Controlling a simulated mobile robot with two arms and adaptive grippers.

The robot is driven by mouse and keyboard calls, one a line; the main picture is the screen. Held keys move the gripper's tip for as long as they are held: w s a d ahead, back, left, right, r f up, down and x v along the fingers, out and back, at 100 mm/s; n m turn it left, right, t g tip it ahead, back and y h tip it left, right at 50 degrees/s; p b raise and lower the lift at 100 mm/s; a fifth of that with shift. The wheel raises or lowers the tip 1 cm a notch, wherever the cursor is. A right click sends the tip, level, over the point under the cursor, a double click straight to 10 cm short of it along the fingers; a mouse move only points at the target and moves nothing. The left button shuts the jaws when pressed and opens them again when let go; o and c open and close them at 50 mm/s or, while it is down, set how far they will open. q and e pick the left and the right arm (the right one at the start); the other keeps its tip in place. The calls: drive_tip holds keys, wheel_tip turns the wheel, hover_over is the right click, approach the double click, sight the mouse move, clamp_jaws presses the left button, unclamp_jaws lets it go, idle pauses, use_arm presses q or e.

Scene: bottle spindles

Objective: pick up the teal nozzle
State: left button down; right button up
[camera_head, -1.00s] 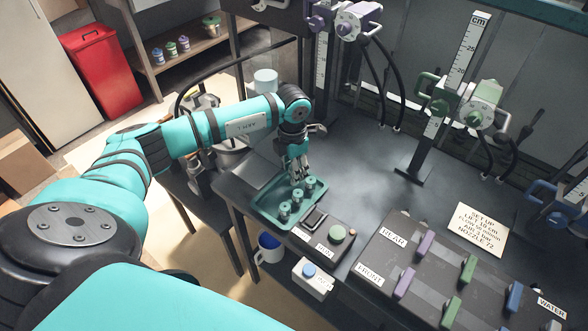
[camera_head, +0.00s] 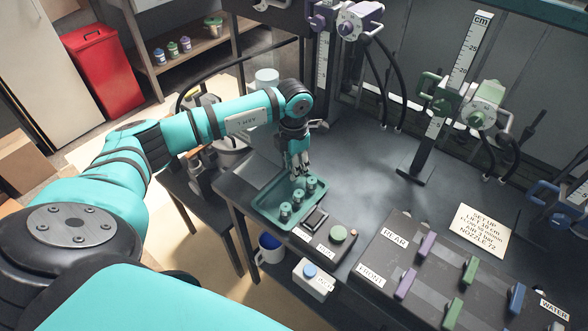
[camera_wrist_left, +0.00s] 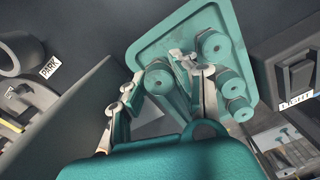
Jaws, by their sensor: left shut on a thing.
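My left gripper (camera_head: 299,172) points down over the teal tray (camera_head: 262,208) at the bench's left edge. The held nozzle is mostly hidden by the fingers in the head view. I cannot tell whether it still touches the tray. My right gripper is not in view.
A box with a green button (camera_head: 338,234) stands right of the tray. A panel with purple, green and blue levers (camera_head: 385,256) lies farther right. A green spindle stand (camera_head: 415,172) and a set-up card (camera_head: 479,231) are behind. The bench middle is clear.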

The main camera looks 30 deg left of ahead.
use_arm(q)
wheel_tip(320, 180, up, 2)
drive_tip(key=shift+s+r+b, duration=0.1)
drive_tip(key=shift+s+b, duration=0.05)
drive_tip(key=shift+b, duration=0.2)
drive_tip(key=s+b, duration=0.1)
drive_tip(key=s, duration=0.4)
drive_tip(key=s+b, duration=0.1)
drive_tip(key=s, duration=0.4)
drive_tip(key=s+r+b, duration=0.1)
drive_tip(key=s, duration=0.4)
drive_tip(key=shift+a+r, duration=0.1)
drive_tip(key=shift+a, duration=0.15)
drive_tip(key=shift+s+r, duration=0.15)
drive_tip(key=shift+s, duration=0.25)
